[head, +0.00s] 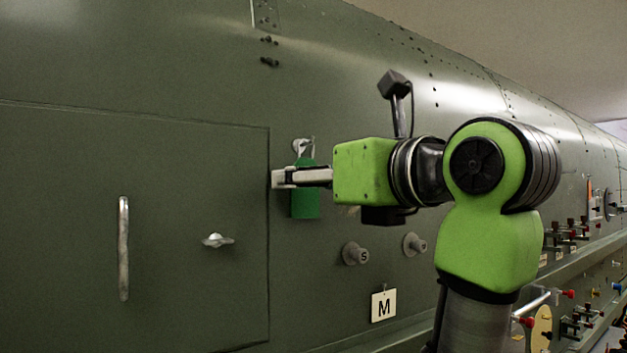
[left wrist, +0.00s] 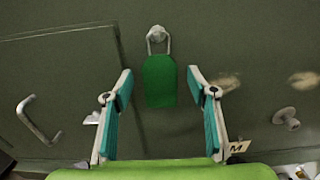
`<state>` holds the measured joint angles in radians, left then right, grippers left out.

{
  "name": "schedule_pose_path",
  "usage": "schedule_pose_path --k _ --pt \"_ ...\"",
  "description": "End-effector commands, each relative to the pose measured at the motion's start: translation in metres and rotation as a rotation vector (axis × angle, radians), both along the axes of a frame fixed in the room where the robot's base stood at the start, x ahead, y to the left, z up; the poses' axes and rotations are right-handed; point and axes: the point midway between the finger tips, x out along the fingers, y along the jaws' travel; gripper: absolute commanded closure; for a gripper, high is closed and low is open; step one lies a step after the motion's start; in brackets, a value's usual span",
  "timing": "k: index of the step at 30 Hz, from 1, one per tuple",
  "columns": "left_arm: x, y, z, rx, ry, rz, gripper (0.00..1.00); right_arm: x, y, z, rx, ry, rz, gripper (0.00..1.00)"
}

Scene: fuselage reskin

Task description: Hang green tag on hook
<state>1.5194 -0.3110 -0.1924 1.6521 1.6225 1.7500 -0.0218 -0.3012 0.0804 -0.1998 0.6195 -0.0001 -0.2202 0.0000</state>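The green tag (head: 306,204) hangs against the dark green fuselage skin, just right of the door panel's edge. Its pale wire loop goes up to the hook (head: 301,145) and appears to be over it in the left wrist view, where the hook (left wrist: 156,34) is above the tag (left wrist: 160,82). My left gripper (head: 283,178) is in front of the tag in the head view and hides part of it. In the left wrist view, the gripper (left wrist: 160,83) is open, with one finger on each side of the tag and gaps between. My right gripper is not in view.
A door panel with a handle (head: 123,248) and a latch (head: 217,240) is at left. Two round knobs (head: 354,254) and a tag marked M (head: 383,305) are below right of the green tag. Shelves with small coloured items (head: 570,240) run along the far right.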

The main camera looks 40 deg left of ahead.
Motion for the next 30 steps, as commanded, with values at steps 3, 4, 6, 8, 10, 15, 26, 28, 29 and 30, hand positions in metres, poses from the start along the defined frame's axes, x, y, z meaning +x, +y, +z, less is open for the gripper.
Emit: schedule_pose_path --k 3,4,6,8,10,15,26,28,29,30 --pt "0.0 0.0 0.0 0.0 0.0 0.0 0.48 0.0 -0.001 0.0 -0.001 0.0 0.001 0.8" --pt "0.0 0.0 0.0 0.0 0.0 0.0 0.48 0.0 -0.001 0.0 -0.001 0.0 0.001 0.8" --pt "0.0 0.0 0.0 0.0 0.0 0.0 0.48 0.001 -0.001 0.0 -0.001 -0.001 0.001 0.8" --pt "0.0 -0.001 0.0 0.0 0.0 0.0 0.48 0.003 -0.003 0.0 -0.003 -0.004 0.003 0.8" --pt "-0.001 -0.005 0.0 0.0 0.0 -0.002 0.48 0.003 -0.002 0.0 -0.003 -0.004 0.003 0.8" --pt "-0.01 -0.028 0.0 0.002 0.0 -0.005 0.48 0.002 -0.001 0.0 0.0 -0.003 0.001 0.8" --pt "-0.028 -0.069 0.0 0.001 -0.001 0.0 0.48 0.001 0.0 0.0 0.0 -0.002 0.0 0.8" --pt "-0.028 -0.07 0.0 0.001 -0.001 0.0 0.48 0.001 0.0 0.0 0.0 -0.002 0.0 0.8" --pt "-0.028 -0.07 0.0 0.0 0.0 0.0 0.48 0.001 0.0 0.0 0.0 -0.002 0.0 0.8" --pt "-0.028 -0.071 0.0 0.0 0.0 0.0 0.48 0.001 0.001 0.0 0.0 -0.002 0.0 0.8"
